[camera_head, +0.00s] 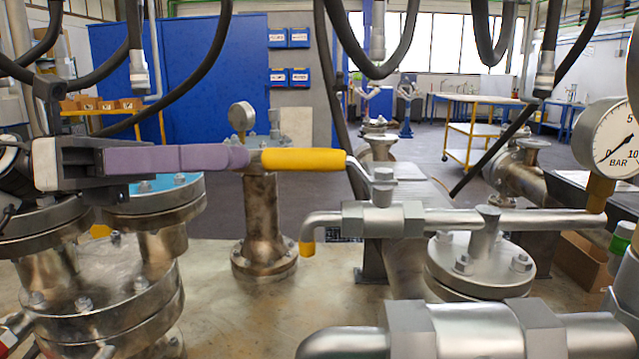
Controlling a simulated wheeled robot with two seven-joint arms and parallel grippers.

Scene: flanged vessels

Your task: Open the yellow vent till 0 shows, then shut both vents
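The yellow vent lever (303,159) lies level across the middle, pointing left from its metal valve (383,215). A bent spout with a yellow tip (307,247) hangs below it on the left. My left gripper (240,157) comes in from the left with a purple finger level with the lever. Its tip meets or overlaps the lever's left end; the other finger and any gap are hidden. The pressure gauge (607,138), marked 0, 5, 10 BAR, has a needle slanting between lower left, near 0, and upper right. I cannot tell which end is the pointer. My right gripper is out of view.
A green-banded fitting (621,238) sits at the right edge; whether it is the second vent is unclear. Flanged vessels (110,290) crowd the left. A smaller gauge (241,116) stands behind the lever. Thick black hoses hang overhead.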

